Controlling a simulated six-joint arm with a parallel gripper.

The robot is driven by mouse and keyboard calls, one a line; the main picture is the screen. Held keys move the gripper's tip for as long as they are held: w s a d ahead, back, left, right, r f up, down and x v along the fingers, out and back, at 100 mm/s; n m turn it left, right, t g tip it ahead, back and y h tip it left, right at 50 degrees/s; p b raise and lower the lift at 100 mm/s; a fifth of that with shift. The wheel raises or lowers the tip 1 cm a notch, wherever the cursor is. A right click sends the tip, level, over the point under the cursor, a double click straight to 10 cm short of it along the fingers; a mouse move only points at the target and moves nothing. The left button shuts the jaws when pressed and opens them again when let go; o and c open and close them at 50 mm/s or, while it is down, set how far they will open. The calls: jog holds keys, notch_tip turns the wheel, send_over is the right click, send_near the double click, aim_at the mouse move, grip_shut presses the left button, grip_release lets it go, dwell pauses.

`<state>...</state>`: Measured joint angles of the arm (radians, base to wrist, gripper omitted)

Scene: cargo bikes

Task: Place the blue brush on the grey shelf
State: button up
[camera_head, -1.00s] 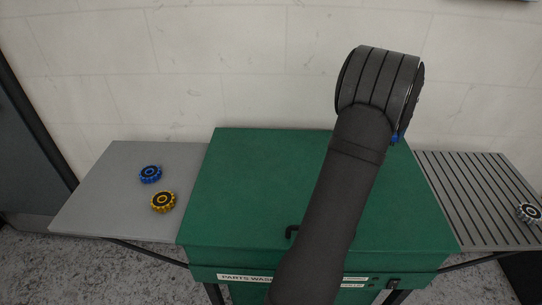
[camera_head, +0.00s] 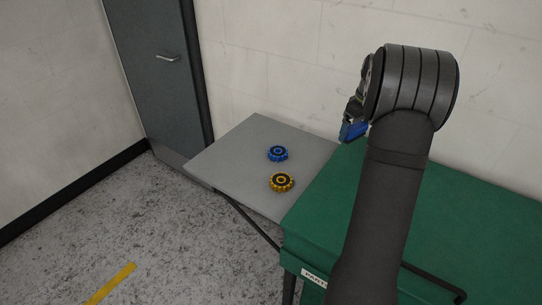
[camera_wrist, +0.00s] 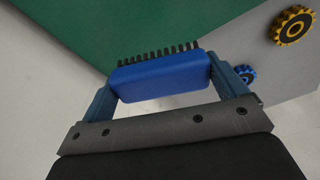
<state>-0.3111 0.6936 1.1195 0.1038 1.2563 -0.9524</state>
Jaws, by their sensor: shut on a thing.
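My gripper (camera_wrist: 160,82) is shut on the blue brush (camera_wrist: 160,76), which has dark bristles along one side. In the head view the brush (camera_head: 352,130) shows only partly below my wrist, held up near the wall end of the green parts washer. The grey shelf (camera_head: 225,165) is the plain flat panel at the washer's left side, to the left of the brush. In the wrist view the shelf (camera_wrist: 270,70) is at the right, beyond the brush.
A blue cog (camera_head: 278,154) and a yellow cog (camera_head: 281,182) lie on the right part of the shelf. The shelf's left and back areas are clear. The green parts washer (camera_head: 480,215) adjoins it. A wall and a dark door (camera_head: 160,80) stand behind.

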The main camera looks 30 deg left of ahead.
jog(key=s+a+n, duration=0.5)
jog(key=s+a, duration=0.2)
jog(key=a, duration=0.6)
jog(key=n+g, duration=0.1)
jog(key=n, duration=0.5)
send_over(224, 162)
jog(key=f, duration=0.6)
jog(key=shift+w+d+f, duration=0.2)
jog(key=shift+d+f, duration=0.05)
jog(key=shift+f, duration=0.1)
jog(key=shift+a+f, duration=0.15)
jog(key=shift+f, duration=1.95)
jog(key=shift+f, duration=0.1)
jog(key=o, duration=0.8)
